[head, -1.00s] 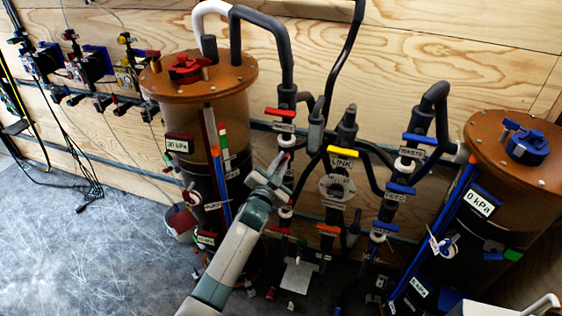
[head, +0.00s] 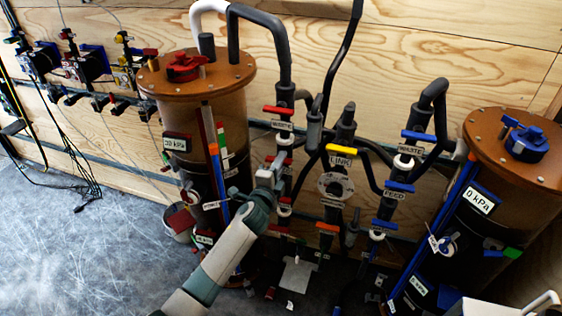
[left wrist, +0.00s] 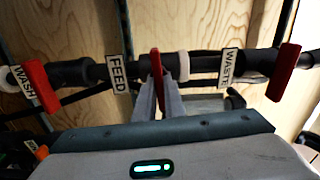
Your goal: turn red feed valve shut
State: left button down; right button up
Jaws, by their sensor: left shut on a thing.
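The red feed valve handle (left wrist: 156,78) stands beside the FEED label (left wrist: 118,73) on the dark pipe in the left wrist view. It appears to lie across the pipe. My left gripper (left wrist: 158,98) is shut on this handle, with a finger on each side. In the head view my left gripper (head: 272,172) is at the red-side pipe column. It hides most of the handle, and only a red end (head: 287,161) shows. My right gripper is not in view.
On the same pipe are the red wash handle (left wrist: 41,87) and red waste handle (left wrist: 285,71). Yellow link (head: 341,150) and blue feed (head: 398,187) valves stand to the right. Brown-lidded tanks (head: 225,80) and (head: 520,150) flank the pipes. Open floor (head: 80,240) lies left.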

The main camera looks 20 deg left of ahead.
pick_arm(q)
jog(key=shift+f+m, duration=0.1)
jog(key=shift+m, duration=0.5)
jog(key=c, duration=1.8)
grip_release()
jog(key=shift+c, duration=0.2)
jog(key=s+b, duration=0.3)
jog(key=s, duration=1.4)
jog(key=shift+s+a, duration=0.2)
jog(key=shift+a, duration=0.1)
